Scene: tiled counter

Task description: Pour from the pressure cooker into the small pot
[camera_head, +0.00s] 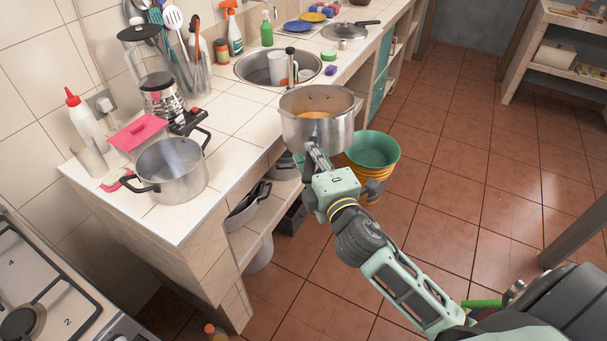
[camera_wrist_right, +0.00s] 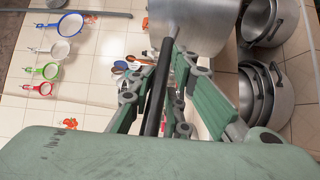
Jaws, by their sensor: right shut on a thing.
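The pressure cooker (camera_head: 317,132), a wide metal vessel with orange contents, is held up by its long handle near the counter's front edge, by the sink. It looks about upright. My right gripper (camera_head: 322,172) is shut on that handle. In the right wrist view the fingers (camera_wrist_right: 165,75) close around the dark handle, with the cooker's metal wall (camera_wrist_right: 205,22) beyond them. The small pot (camera_head: 172,172), metal with two dark handles, stands on the counter's near left corner, apart from the cooker. Its inside looks empty. My left gripper is not in view.
A pink-lidded box (camera_head: 138,133), a white bottle (camera_head: 86,122) and a glass coffee maker (camera_head: 162,95) stand behind the small pot. The sink (camera_head: 277,66) lies behind the cooker. Green and orange buckets (camera_head: 373,150) stand on the floor. Counter tiles between pot and cooker are clear.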

